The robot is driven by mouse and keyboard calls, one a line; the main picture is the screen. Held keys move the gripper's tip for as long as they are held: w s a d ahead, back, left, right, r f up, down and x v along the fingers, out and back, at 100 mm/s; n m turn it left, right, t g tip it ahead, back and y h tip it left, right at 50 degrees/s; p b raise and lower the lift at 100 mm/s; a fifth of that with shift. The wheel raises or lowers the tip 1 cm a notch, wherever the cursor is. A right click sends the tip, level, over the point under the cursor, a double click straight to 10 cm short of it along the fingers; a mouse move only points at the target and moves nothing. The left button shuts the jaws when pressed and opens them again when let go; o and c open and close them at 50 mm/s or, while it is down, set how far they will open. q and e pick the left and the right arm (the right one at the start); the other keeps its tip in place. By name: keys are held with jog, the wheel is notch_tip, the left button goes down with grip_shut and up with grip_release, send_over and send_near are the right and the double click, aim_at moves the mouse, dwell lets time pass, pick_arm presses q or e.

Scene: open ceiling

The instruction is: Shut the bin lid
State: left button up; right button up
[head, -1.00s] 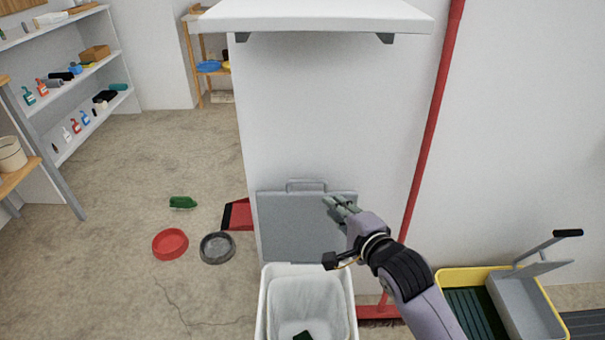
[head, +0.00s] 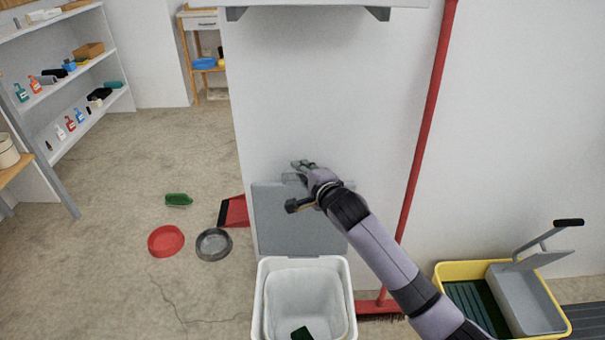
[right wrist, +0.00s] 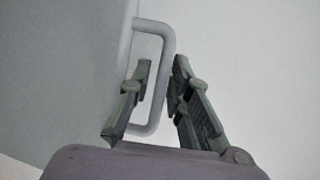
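The white bin (head: 259,300) stands at the bottom middle of the head view, with a dark green item (head: 301,333) inside. Its grey lid (head: 290,225) stands open and upright behind it, near the wall. My right gripper (head: 300,166) is at the lid's top edge and hides most of the handle. In the right wrist view the lid's looped handle (right wrist: 168,60) runs between the two fingers of the right gripper (right wrist: 160,75). The fingers are apart, with a gap on at least one side of the handle bar. My left gripper is not in view.
A red broom (head: 425,130) leans on the wall to the right. A yellow mop bucket (head: 562,318) stands at the lower right. A red bowl (head: 166,240), a grey bowl (head: 213,244) and a green bottle (head: 178,199) lie on the floor at left. A shelf (head: 388,5) juts out above.

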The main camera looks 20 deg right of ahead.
grip_shut()
dwell(0.8)
